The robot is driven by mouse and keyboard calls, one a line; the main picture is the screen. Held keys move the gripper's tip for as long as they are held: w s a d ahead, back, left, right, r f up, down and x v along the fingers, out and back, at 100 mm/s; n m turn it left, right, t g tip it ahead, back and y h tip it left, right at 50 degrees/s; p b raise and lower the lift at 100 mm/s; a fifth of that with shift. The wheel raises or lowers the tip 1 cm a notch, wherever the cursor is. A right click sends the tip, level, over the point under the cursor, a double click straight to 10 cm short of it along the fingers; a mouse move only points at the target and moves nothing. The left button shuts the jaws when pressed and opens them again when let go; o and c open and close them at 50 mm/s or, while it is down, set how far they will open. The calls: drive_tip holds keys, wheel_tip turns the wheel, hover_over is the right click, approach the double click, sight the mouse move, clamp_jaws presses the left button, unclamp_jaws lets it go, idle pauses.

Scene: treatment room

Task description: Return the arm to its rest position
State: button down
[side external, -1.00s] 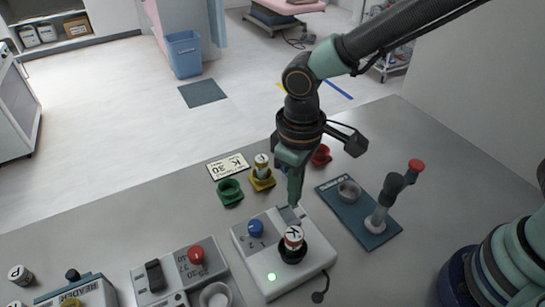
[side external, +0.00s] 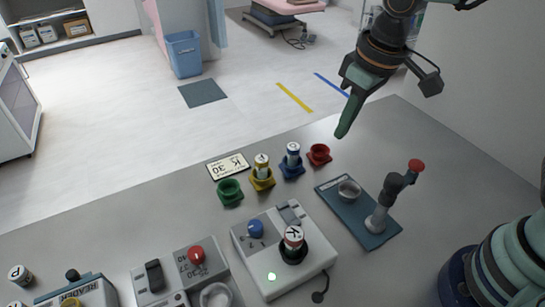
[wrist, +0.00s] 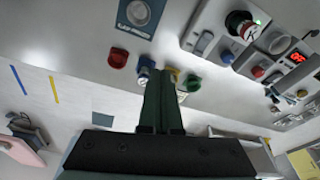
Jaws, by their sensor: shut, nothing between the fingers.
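My gripper (side external: 343,133) is shut and empty. In the side external view it hangs in the air above the far edge of the metal table (side external: 130,232), clear of everything on it. In the wrist view my gripper (wrist: 164,88) points toward a row of small coloured holders, with its fingers together. My arm reaches up and out of the top of the side external view.
Red (side external: 319,154), blue (side external: 292,169), yellow (side external: 262,181) and green (side external: 229,191) holders stand below. The blue and yellow ones hold vials. A grey device (side external: 257,267) holds a vial marked K. A blue-based press (side external: 372,235) stands right. The air around my gripper is free.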

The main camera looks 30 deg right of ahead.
drive_tip(key=s+d+r+m+t, duration=0.1)
drive_tip(key=s+d+r, duration=0.1)
drive_tip(key=d, duration=0.4)
drive_tip(key=s+d+r+m+t, duration=0.1)
drive_tip(key=d+r+m+t, duration=0.1)
drive_tip(key=d, duration=0.4)
drive_tip(key=shift+s+d+r+h, duration=0.4)
drive_tip(key=shift+r, duration=0.05)
